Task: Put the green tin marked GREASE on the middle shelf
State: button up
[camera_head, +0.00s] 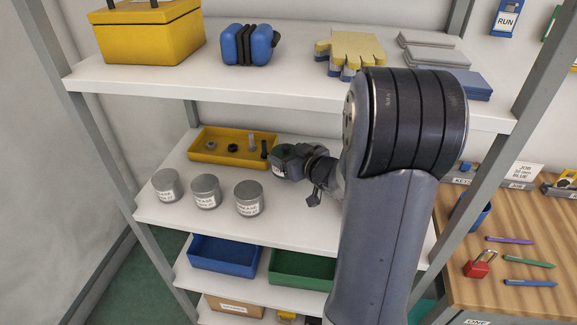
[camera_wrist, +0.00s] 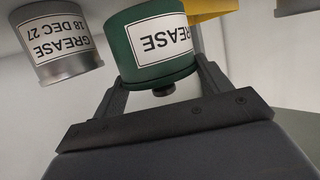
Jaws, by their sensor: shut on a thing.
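The green tin marked GREASE (camera_wrist: 155,50) is between the fingers of my gripper (camera_wrist: 160,82) in the wrist view, and the gripper is shut on it. In the head view my gripper (camera_head: 293,158) is over the right part of the middle shelf (camera_head: 295,222), right of the grey tins. Only a small part of the green tin (camera_head: 279,170) shows there, mostly hidden by the gripper. I cannot tell whether its base touches the shelf.
Several grey GREASE tins, one of them the nearest (camera_head: 248,198), stand at the middle shelf's front left. A yellow tray (camera_head: 215,158) with small parts lies behind. The top shelf (camera_head: 250,90) overhangs above. Blue (camera_head: 224,262) and green (camera_head: 300,282) bins are below.

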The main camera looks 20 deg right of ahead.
jog(key=shift+f, duration=1.5)
jog(key=shift+f+b, duration=0.2)
jog(key=shift+b, duration=0.15)
jog(key=o, duration=0.8)
jog(key=shift+o, duration=0.2)
jog(key=shift+r, duration=0.1)
jog(key=shift+s+r, duration=0.1)
jog(key=shift+r, duration=0.05)
jog(key=p+v, duration=0.1)
jog(key=v, duration=1.1)
